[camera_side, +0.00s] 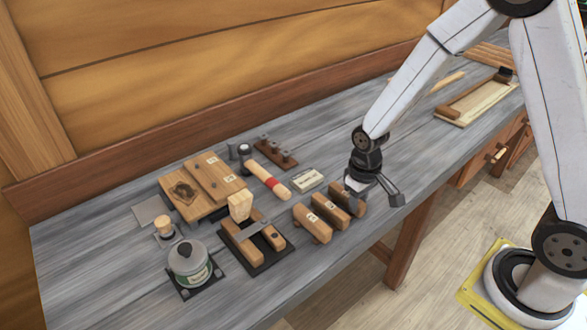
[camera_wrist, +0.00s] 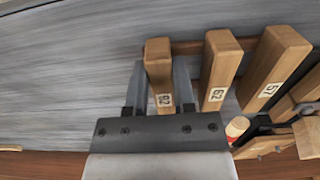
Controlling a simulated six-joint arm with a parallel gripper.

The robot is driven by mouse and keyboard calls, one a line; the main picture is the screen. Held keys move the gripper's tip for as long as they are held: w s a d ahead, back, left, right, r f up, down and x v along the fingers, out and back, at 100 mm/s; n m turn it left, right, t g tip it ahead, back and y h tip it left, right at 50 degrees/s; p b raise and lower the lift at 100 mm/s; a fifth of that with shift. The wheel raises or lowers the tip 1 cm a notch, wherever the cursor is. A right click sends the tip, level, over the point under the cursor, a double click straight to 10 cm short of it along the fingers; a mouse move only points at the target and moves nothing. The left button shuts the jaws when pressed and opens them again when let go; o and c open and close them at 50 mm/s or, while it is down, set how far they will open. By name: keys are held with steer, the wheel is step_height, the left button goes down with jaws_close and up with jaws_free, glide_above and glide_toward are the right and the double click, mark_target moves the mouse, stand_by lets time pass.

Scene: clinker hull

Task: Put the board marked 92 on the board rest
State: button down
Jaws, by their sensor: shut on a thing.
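Three wooden boards stand side by side on edge near the bench's front. The board whose mark looks like 92 (camera_wrist: 158,70) is leftmost in the wrist view and is the darker end board (camera_side: 347,197) in the side view. My gripper (camera_wrist: 160,84) is shut on it, with one finger along each side. In the side view my gripper (camera_side: 373,190) is low over that end of the row. The middle board (camera_wrist: 220,65) has a mark like 62. The third board (camera_wrist: 272,68) has a mark like 57. I cannot tell for sure which thing is the board rest.
A wooden-framed tray (camera_side: 445,111) lies at the far right. A red-banded tool (camera_side: 268,180), a small labelled box (camera_side: 307,180), a dark tray (camera_side: 277,255) with wooden pieces and a grey pot (camera_side: 190,265) lie left of the boards. The bench between boards and framed tray is largely clear.

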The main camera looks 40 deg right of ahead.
steer(key=shift+f, duration=0.1)
steer(key=shift+c, duration=2.2)
jaws_free()
step_height(320, 180, up, 12)
steer(key=s+f+t, duration=0.2)
steer(key=s+f, duration=0.1)
steer(key=s, duration=0.3)
steer(key=shift+s+f+t, duration=0.3)
steer(key=shift+s, duration=0.05)
